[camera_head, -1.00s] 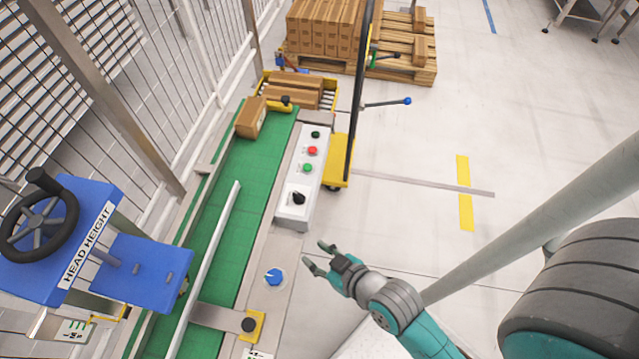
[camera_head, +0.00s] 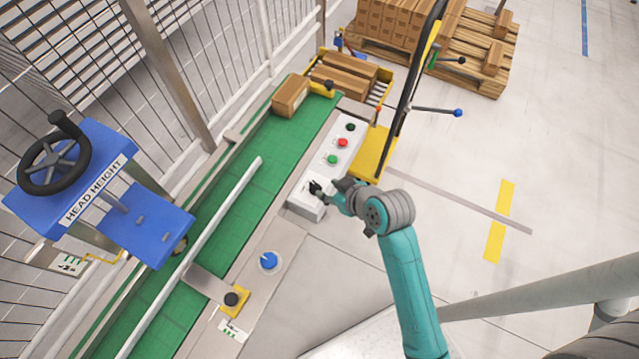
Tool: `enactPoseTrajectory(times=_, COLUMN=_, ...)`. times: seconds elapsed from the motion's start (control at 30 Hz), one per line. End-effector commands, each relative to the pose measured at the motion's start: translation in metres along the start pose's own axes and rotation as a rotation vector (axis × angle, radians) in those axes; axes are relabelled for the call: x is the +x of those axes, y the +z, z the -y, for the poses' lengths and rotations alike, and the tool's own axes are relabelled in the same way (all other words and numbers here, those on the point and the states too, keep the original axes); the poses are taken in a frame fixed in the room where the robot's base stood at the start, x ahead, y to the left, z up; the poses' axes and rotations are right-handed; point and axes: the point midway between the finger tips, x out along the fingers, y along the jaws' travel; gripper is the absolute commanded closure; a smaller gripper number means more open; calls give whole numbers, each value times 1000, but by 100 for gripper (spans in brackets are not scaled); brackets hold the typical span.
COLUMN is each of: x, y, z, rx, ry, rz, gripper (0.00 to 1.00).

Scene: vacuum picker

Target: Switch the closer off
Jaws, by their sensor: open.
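A light grey control box (camera_head: 318,167) stands beside the green conveyor. On it are a dark button (camera_head: 351,127), a red button (camera_head: 343,142), a green button (camera_head: 333,159) and a black rotary switch (camera_head: 316,187) at the near end. My gripper (camera_head: 326,188) is open at the near end of the box, at the black switch. I cannot tell whether the fingers touch the switch. The gripper partly hides the box's near right side. Labels on the box are too small to read.
The green conveyor (camera_head: 225,205) runs left of the box, with a cardboard box (camera_head: 290,95) at its far end. A blue knob (camera_head: 269,261) and a black knob on a yellow plate (camera_head: 232,299) are nearer. A yellow-based post (camera_head: 371,155) stands right of the box. Open floor lies right.

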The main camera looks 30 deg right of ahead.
Motion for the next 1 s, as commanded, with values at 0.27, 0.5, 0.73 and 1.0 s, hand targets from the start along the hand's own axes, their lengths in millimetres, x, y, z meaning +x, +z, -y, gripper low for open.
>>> enactPoseTrajectory(times=0.27, x=49, y=0, z=0, rx=-2, ry=0, rz=1, gripper=58)
enactPoseTrajectory(times=0.5, x=71, y=0, z=0, rx=0, ry=0, rz=-1, gripper=58)
enactPoseTrajectory(times=0.73, x=75, y=0, z=0, rx=0, ry=1, rz=-2, gripper=58)
enactPoseTrajectory(times=1.0, x=74, y=0, z=0, rx=0, ry=1, rz=-2, gripper=96)
